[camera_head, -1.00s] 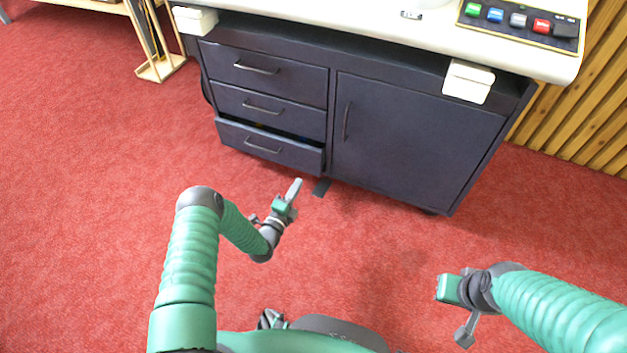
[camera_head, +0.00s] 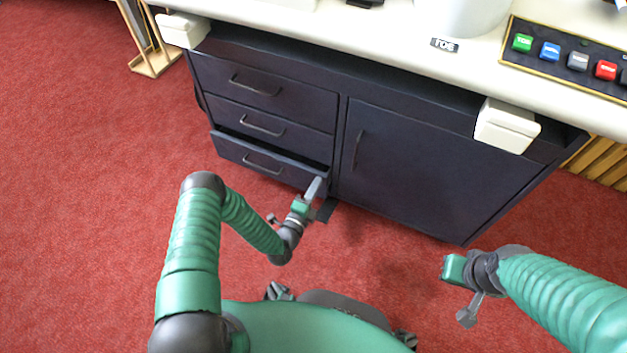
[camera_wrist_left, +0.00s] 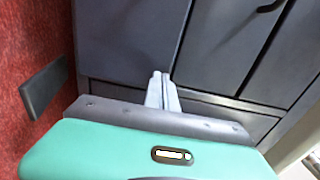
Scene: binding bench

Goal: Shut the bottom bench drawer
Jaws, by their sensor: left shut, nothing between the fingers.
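The bench (camera_head: 432,172) is a dark cabinet with a stack of drawers at the left and a door at the right. The bottom drawer (camera_head: 238,153) stands partly pulled out, with a dark gap along its top. Its handle (camera_head: 262,164) is a dark bar. My left gripper (camera_head: 317,187) is shut and empty, near the right end of the bottom drawer's front; I cannot tell whether it touches. In the left wrist view the shut fingers (camera_wrist_left: 162,92) point at the dark cabinet fronts. My right gripper (camera_head: 456,290) is over the carpet at the right, its fingers not clear.
The two upper drawers (camera_head: 265,86) look closed. The cabinet door (camera_head: 400,170) is shut. White blocks (camera_head: 505,126) hang at the worktop's front edge. A gold-framed stand (camera_head: 155,62) is at the far left. Red carpet (camera_head: 90,200) is clear in front.

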